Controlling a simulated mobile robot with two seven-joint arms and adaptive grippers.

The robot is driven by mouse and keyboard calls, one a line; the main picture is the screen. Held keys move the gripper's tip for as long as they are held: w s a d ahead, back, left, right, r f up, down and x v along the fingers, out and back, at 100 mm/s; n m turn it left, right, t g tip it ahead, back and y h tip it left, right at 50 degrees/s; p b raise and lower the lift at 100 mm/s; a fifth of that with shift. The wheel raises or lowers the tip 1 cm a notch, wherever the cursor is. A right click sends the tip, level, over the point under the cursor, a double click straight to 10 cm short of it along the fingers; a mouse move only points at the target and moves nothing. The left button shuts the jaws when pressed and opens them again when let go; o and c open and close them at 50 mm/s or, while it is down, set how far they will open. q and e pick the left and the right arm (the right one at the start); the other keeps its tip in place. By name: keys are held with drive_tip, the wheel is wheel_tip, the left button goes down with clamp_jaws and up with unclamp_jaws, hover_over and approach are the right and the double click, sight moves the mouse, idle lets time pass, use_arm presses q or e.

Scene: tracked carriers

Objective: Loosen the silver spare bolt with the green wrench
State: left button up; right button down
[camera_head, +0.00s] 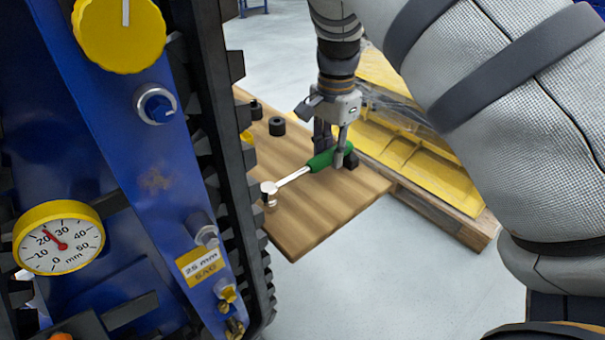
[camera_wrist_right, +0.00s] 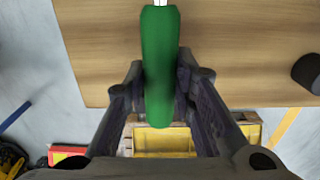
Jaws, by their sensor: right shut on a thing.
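The green wrench has a green handle (camera_head: 325,160) and a silver shaft that reaches left to its head (camera_head: 268,188). My right gripper (camera_head: 333,149) is shut on the green handle, above the wooden board (camera_head: 315,213). In the right wrist view the handle (camera_wrist_right: 159,65) lies between the two dark fingers. The wrench head is over the board's left part, close to the black track. A small metallic piece (camera_head: 270,203) shows just under the head; I cannot tell whether it is the silver spare bolt or whether the head fits around it. My left gripper is not in view.
A blue tracked carrier with black track (camera_head: 232,180), dial gauge (camera_head: 59,238) and yellow knob (camera_head: 119,33) fills the left. Black cylinders (camera_head: 277,126) stand on the board. A yellow part (camera_head: 405,140) lies on a pallet (camera_head: 455,222) behind. Floor shows in front.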

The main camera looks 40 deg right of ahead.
wheel_tip(320, 180, up, 5)
drive_tip(key=shift+p, duration=0.55)
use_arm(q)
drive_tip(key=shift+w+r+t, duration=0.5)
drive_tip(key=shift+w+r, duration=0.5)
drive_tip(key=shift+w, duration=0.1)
use_arm(e)
drive_tip(key=shift+r, duration=1.1)
